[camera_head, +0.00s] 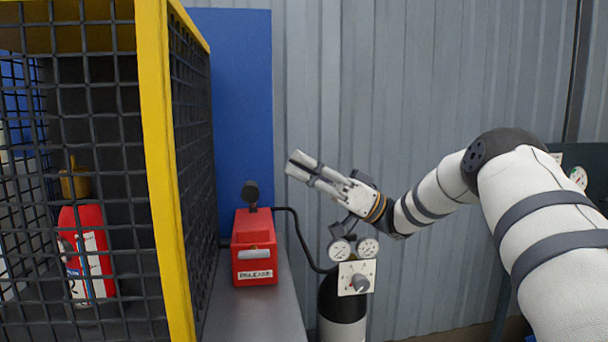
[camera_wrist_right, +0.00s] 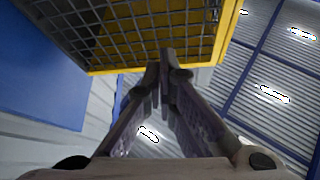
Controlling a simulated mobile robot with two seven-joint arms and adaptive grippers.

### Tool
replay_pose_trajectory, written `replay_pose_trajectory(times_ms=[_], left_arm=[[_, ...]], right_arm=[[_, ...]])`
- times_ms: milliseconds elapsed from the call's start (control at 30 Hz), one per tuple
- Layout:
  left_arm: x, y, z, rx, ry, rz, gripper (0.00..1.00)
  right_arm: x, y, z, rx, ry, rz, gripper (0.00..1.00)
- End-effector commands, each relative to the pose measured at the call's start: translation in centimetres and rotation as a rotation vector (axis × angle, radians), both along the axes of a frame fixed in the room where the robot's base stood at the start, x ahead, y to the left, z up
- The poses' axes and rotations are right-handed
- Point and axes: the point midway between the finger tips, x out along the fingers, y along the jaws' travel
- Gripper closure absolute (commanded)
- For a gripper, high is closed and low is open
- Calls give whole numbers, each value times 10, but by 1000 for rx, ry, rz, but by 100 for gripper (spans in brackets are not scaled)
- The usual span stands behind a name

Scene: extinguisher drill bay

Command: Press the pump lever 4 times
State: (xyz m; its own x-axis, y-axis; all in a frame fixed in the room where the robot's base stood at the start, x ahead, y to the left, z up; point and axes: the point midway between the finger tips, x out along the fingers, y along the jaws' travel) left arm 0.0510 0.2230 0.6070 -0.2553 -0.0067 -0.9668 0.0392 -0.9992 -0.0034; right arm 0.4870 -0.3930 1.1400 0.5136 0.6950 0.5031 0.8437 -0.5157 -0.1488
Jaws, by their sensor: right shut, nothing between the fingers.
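A red pump box (camera_head: 255,262) with a "RELEASE" label stands on a grey ledge. A dark round-ended lever (camera_head: 250,191) rises upright from its top, and a grey handle or plate (camera_head: 255,253) is on its front. My right gripper (camera_head: 297,163) is in the air, to the right of the lever and higher in the picture, apart from it. Its fingers are shut and empty, pointing left. In the right wrist view the fingertips (camera_wrist_right: 165,58) are together, and the pump box does not show. My left gripper is not in view.
A yellow-framed mesh cage (camera_head: 168,170) stands left of the box, with a red extinguisher (camera_head: 86,250) behind its mesh. The grey ledge (camera_head: 250,315) is clear in front.

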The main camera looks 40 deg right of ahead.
Motion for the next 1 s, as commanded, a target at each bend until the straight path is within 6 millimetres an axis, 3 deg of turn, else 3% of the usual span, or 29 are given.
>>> replay_pose_trajectory(times_ms=[267,333,500,1000], left_arm=[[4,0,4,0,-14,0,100],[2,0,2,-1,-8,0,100],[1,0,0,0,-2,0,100],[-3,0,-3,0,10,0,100]], right_arm=[[31,43,32,-1,-2,1,100],[31,45,15,2,6,-1,100],[30,50,-5,0,4,-1,100],[34,51,-14,-1,4,-1,100]])
